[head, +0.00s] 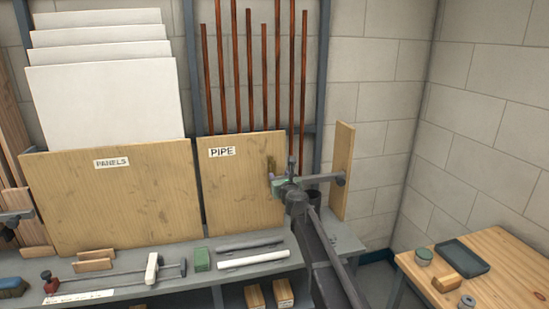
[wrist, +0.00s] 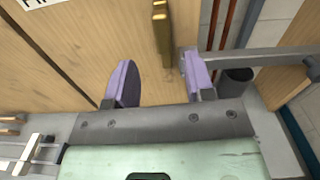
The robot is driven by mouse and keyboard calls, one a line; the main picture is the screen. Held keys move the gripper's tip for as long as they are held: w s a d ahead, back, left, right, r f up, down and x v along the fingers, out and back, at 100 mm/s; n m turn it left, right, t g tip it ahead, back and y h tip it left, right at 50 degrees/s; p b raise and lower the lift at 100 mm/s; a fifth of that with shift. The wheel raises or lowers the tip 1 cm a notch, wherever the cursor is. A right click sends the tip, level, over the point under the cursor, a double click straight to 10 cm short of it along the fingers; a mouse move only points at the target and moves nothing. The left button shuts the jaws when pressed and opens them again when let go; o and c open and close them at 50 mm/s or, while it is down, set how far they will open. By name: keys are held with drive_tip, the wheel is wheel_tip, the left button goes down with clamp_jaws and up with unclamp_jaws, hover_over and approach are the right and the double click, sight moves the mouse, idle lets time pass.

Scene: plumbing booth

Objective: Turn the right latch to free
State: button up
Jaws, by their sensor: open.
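A brass-coloured upright bar (wrist: 162,35), which looks like the right latch, is at the right edge of the wooden PIPE board (wrist: 80,45). It also shows small in the head view (head: 271,163), above my gripper (head: 278,180). In the wrist view my gripper (wrist: 158,82) is open, its purple-padded fingers wide apart with nothing between them. The brass bar is beyond the fingertips, in line with the gap and closer to the right finger. Its lower end looks clear of the pads. My gripper hides part of the board's right edge in the head view.
A grey bar (wrist: 260,57) runs close beside the right finger to a wooden upright (head: 343,170). Copper pipes (head: 250,80) stand behind the board. A dark cup (wrist: 235,82) is below the bar. Pipe lengths and tools lie on the grey shelf (head: 195,283). A wooden table (head: 500,265) stands right.

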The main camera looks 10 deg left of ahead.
sight(274, 166)
drive_tip(key=shift+m, duration=0.4)
drive_tip(key=x, duration=0.9)
drive_tip(key=shift+w+r, duration=0.25)
drive_tip(key=shift+w, duration=0.05)
drive_tip(key=shift+c, duration=0.3)
clamp_jaws()
